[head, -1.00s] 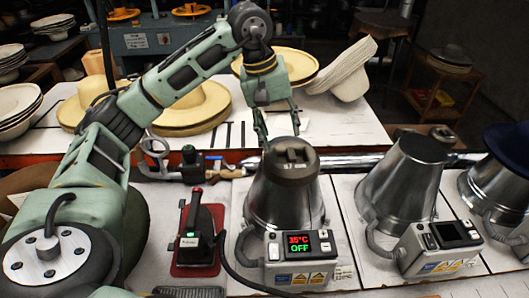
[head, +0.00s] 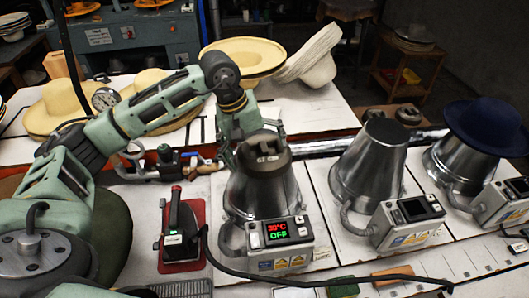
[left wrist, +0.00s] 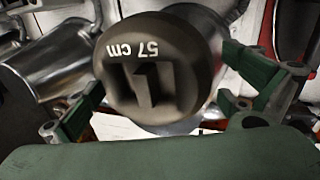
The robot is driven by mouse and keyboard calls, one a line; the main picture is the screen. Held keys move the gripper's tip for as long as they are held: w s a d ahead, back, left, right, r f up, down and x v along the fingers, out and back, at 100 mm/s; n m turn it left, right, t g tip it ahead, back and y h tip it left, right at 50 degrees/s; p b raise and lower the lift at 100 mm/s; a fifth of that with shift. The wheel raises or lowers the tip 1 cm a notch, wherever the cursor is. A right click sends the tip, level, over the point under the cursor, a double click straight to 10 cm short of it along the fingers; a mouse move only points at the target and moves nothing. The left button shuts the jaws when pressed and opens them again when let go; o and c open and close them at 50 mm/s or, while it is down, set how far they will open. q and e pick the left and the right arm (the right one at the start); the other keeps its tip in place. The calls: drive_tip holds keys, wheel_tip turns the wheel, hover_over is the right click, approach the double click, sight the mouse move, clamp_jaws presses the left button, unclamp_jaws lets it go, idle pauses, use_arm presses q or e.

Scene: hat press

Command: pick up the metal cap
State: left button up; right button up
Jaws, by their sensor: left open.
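The metal cap (head: 264,151) is dark grey-brown and round. It sits on top of the left silver cone (head: 262,196) in the head view. In the left wrist view the cap (left wrist: 158,68) fills the middle, with "57 cm" and a raised grip bar on its top. My left gripper (head: 256,138) is open and low over the cap. In the wrist view its green fingers stand on either side of the cap, apart from it on the right; contact on the left is unclear. My right gripper is not in view.
A control box (head: 280,246) reading OFF stands before the cone. A red-based iron (head: 180,232) is to its left. A bare cone (head: 370,160) and a cone with a blue hat (head: 484,127) stand to the right. Straw hats (head: 240,58) lie behind.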

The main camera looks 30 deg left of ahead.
use_arm(q)
drive_tip(key=shift+s+f, duration=0.15)
drive_tip(key=shift+s, duration=0.25)
drive_tip(key=c, duration=2.4)
drive_tip(key=shift+w, duration=0.15)
drive_tip(key=shift+c, duration=0.3)
